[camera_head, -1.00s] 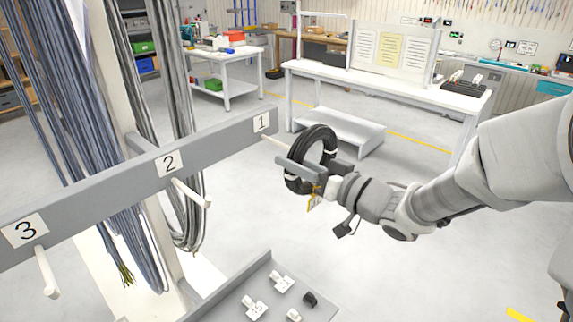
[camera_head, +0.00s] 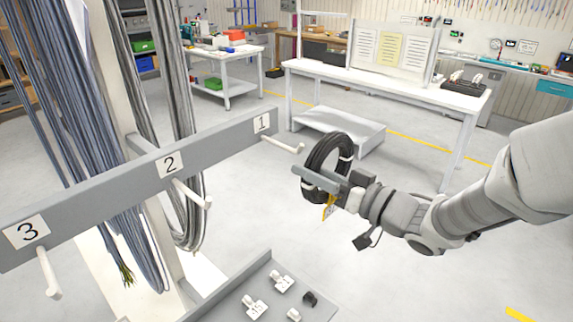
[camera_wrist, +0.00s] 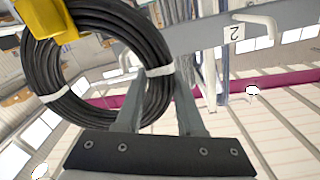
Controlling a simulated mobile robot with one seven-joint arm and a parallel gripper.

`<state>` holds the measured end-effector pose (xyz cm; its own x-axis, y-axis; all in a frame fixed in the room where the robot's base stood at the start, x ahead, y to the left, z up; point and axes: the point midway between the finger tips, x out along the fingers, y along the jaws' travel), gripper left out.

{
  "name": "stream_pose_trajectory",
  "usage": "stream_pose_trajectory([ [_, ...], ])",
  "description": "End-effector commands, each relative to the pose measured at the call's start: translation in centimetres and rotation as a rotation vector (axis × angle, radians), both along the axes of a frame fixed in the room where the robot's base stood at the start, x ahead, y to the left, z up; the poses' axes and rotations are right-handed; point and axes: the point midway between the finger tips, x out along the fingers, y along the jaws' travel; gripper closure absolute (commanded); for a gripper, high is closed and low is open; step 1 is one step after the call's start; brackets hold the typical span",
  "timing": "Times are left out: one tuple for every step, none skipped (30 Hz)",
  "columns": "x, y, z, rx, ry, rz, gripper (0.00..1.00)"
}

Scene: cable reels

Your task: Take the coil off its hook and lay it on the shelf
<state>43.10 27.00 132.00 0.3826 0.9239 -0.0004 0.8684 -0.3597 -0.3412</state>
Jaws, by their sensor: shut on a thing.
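The black cable coil (camera_head: 325,160) has white ties and a yellow tag (camera_head: 329,207). It hangs in my gripper (camera_head: 338,182), which is shut on its lower right part. The coil is apart from hook 1 (camera_head: 285,145), to the right of its tip, and that hook is bare. In the wrist view the coil (camera_wrist: 92,107) passes between the two fingers (camera_wrist: 158,100), with the yellow tag at top left. A low white shelf (camera_head: 345,125) stands on the floor by the white bench, behind the coil.
The grey rail (camera_head: 135,188) carries hooks 2 (camera_head: 195,194) and 3 (camera_head: 48,272), with long cable bundles behind it. A grey tray (camera_head: 228,288) with small white parts is at the bottom. The white bench (camera_head: 400,92) stands behind. Open floor lies between.

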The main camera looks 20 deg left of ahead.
Motion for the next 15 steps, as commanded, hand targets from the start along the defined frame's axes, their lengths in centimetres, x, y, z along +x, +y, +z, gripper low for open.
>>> stream_pose_trajectory([
  [-0.1,-0.4,0.2,0.002,-0.003,-0.002,1.0],
  [-0.2,-0.6,0.2,0.002,-0.003,-0.002,1.0],
  [-0.3,-0.8,0.2,0.002,-0.003,-0.002,1.0],
  [-0.4,-1.0,0.2,0.003,-0.003,-0.001,1.0],
  [-0.4,-1.1,0.2,0.002,-0.003,-0.001,1.0],
  [-0.5,-1.4,0.2,0.002,-0.003,-0.001,1.0],
  [-0.6,-1.6,0.2,0.002,-0.003,-0.001,1.0],
  [-0.7,-1.8,0.2,0.002,-0.003,-0.002,1.0],
  [-0.8,-2.0,0.2,0.002,-0.003,-0.002,1.0],
  [-0.8,-2.2,0.2,0.002,-0.003,-0.002,1.0],
  [-0.9,-2.4,0.2,0.002,-0.002,-0.001,1.0],
  [-1.0,-2.6,0.2,0.002,-0.003,0.0,1.0],
  [-1.1,-2.7,0.2,0.002,-0.003,0.0,1.0],
  [-1.1,-2.8,0.2,0.002,-0.003,0.0,1.0],
  [-1.2,-2.9,0.2,0.002,-0.003,-0.001,1.0],
])
